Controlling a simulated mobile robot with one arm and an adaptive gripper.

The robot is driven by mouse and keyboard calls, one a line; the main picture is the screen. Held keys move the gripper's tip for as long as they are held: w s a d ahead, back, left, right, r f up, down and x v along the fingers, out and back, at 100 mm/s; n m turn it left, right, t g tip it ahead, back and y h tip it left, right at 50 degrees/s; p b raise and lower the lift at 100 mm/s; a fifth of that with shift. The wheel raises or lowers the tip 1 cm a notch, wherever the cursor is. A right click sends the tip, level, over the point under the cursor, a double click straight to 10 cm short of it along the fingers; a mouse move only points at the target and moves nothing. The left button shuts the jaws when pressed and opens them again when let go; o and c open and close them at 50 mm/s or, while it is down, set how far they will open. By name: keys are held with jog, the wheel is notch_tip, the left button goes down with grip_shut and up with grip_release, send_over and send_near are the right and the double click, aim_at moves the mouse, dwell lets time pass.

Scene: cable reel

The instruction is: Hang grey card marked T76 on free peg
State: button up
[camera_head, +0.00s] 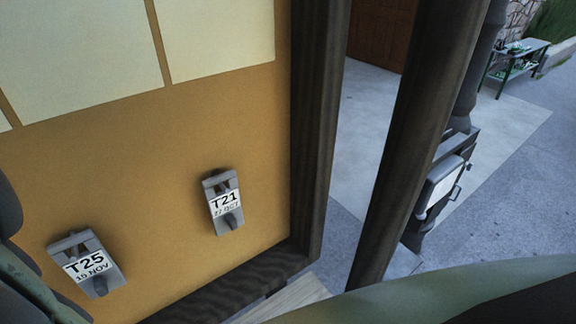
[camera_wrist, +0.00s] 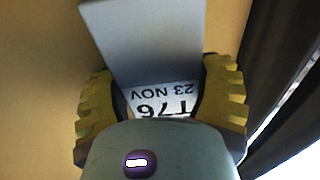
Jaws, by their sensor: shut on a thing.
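The grey card marked T76, 23 NOV (camera_wrist: 145,40) is in the wrist view, its label upside down there. My gripper (camera_wrist: 160,100) is shut on it, with a yellow ribbed finger on each side of the card near its label. In the head view, two grey cards hang on the tan board (camera_head: 130,160): one marked T21 (camera_head: 212,186) and one marked T25, 19 NOV (camera_head: 107,282). I see no bare peg in either view. My gripper and the T76 card do not show in the head view.
A dark frame post (camera_head: 318,130) edges the board on its right. Another dark post (camera_head: 410,130) stands farther right, near a black stove-like unit (camera_head: 440,190). A green table with small items (camera_head: 515,62) stands far back on the paving.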

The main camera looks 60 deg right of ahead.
jog(key=shift+w, duration=0.5)
dwell(1.6)
jog(key=o, duration=1.2)
jog(key=s+d, duration=0.2)
jog(key=s, duration=1)
